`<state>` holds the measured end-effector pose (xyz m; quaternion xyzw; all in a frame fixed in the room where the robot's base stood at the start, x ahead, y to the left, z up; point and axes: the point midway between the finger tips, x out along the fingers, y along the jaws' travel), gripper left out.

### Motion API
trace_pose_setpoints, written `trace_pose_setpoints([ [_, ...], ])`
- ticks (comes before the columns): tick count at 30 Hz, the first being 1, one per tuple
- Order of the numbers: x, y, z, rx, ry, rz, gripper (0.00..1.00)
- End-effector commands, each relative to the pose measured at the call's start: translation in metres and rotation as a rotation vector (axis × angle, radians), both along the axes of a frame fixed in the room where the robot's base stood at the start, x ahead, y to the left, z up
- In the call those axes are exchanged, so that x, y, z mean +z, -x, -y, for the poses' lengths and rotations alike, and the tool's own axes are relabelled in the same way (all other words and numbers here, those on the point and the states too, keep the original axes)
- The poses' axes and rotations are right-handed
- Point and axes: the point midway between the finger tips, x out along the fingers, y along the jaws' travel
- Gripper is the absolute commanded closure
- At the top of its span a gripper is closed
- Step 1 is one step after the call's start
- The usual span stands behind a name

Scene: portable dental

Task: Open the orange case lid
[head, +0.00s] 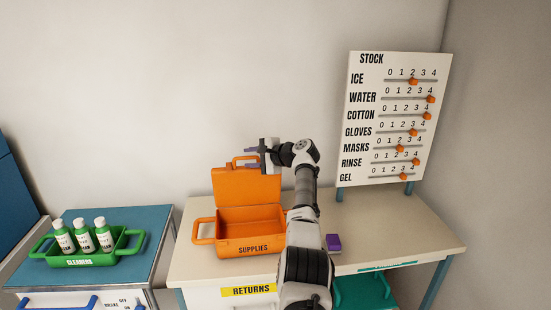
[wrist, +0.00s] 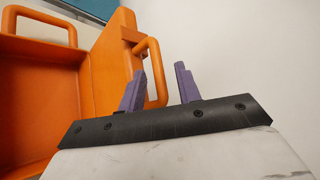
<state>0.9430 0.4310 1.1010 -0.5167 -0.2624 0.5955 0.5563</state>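The orange case (head: 250,249), labelled SUPPLIES, stands on the cream table. Its lid (head: 246,188) is raised, standing nearly upright at the back, and the inside looks empty. The lid's handle loop (head: 236,160) is at its top edge. My gripper (head: 251,158) is at the right of that handle. In the wrist view my purple fingers (wrist: 160,68) are spread apart, with part of the lid handle (wrist: 152,52) showing between and behind them. I cannot tell whether a finger touches it. The case's inside also shows in the wrist view (wrist: 45,95).
A stock board (head: 398,118) with orange sliders stands at the table's back right. A small purple block (head: 333,243) lies on the table (head: 405,232) right of my arm. A green cleaners tray (head: 100,260) with 3 bottles sits on the left cart. The table's right side is clear.

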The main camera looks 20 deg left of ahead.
Motion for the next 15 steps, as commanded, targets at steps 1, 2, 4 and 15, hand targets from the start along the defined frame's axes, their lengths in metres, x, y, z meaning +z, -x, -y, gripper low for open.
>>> trace_pose_setpoints([
  [1,-0.001,0.001,0.006,-0.001,-0.001,0.004,0.67],
  [2,-0.001,0.002,0.009,-0.002,-0.001,0.003,0.67],
  [4,0.003,0.003,0.019,-0.003,-0.002,0.005,0.67],
  [15,0.028,0.015,0.089,-0.004,-0.002,0.005,0.67],
])
